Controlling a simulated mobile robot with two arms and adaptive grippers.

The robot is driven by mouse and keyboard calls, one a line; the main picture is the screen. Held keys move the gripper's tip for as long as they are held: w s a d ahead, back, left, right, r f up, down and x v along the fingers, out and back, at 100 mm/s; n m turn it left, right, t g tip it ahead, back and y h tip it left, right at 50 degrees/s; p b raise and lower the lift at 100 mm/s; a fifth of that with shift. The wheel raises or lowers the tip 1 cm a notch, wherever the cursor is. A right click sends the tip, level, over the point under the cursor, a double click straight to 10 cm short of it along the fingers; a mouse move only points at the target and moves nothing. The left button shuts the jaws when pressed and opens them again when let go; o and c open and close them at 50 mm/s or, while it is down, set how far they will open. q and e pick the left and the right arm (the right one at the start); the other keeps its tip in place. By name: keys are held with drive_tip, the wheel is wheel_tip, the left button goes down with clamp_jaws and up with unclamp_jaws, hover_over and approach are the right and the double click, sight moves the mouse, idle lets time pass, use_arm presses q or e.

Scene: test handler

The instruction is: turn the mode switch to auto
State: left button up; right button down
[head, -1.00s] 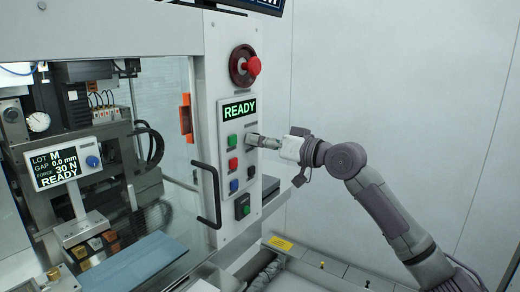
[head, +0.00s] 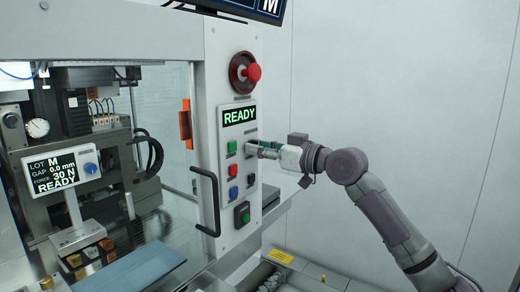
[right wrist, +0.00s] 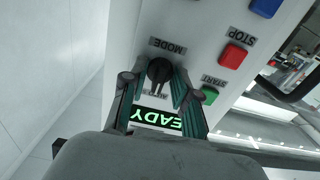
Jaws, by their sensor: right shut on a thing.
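The mode switch (right wrist: 159,70) is a black round knob on the white panel, under the MODE label (right wrist: 167,46) in the right wrist view, where the lettering is upside down. Small lettering beside the knob is partly hidden, and I cannot tell the switch position. My right gripper (right wrist: 155,78) has one finger on each side of the knob and is shut on it. In the head view my right gripper (head: 262,149) reaches the panel from the right and hides the switch. My left gripper is not in view.
The panel carries a READY display (head: 239,115), a green button (head: 231,147), a red button (head: 233,169), a blue button (head: 234,192) and a red emergency knob (head: 254,72). A black door handle (head: 205,205) stands out to the left.

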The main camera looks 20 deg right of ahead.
drive_tip(key=c, duration=1.2)
unclamp_jaws()
drive_tip(key=v, duration=1.2)
drive_tip(key=shift+f, duration=0.1)
